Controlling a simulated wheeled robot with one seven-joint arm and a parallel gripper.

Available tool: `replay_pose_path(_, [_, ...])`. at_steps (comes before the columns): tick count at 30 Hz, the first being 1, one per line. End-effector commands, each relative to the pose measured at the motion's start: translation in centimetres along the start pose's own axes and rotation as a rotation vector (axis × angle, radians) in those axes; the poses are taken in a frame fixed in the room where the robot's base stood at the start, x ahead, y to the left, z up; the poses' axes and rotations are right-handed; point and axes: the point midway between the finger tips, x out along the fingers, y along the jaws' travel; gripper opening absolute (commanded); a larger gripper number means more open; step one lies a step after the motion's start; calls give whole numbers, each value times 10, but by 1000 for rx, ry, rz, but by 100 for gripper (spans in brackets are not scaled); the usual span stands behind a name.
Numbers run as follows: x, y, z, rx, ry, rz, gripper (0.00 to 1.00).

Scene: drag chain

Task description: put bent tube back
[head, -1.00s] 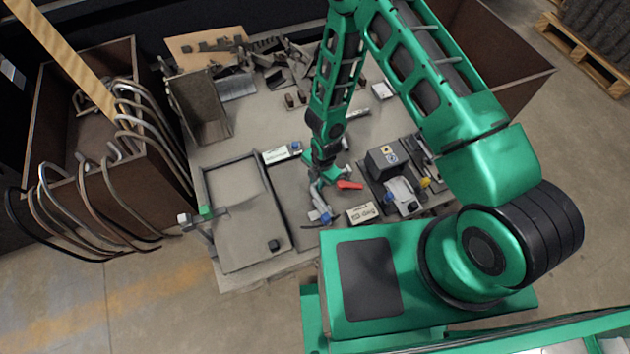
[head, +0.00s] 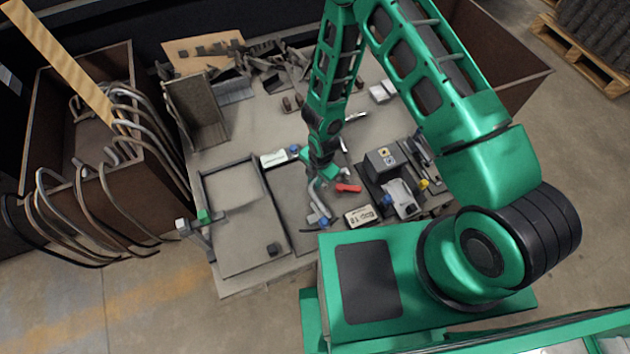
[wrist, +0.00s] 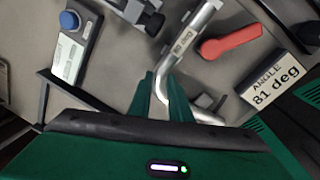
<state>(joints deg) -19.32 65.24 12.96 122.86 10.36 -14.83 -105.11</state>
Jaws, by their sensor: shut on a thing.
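The bent tube (wrist: 188,40) is a silvery tube with small lettering on its side. In the wrist view it runs from the top centre down to my gripper (wrist: 165,93), then bends to the right. The two green fingers are shut on it near the bend. In the head view my gripper (head: 318,172) is low over the middle of the bench, left of a red lever (head: 348,188). The tube there is small and partly hidden by the arm. In the wrist view the red lever (wrist: 232,40) lies just right of the tube.
An angle display reading 81 deg (wrist: 268,88) is at the right. A box with a blue button (wrist: 68,20) is at the left. A flat tray (head: 232,186) lies left of my gripper. A grey machine (head: 382,160) is right.

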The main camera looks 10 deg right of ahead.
Motion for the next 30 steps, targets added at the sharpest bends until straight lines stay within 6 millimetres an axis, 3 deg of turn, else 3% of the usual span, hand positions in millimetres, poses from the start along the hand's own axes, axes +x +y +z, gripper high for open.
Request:
replay_pose_path(18, [-21,3,-1,1,2,0,0])
replay_pose_path(30, [-23,3,-1,1,2,0,0])
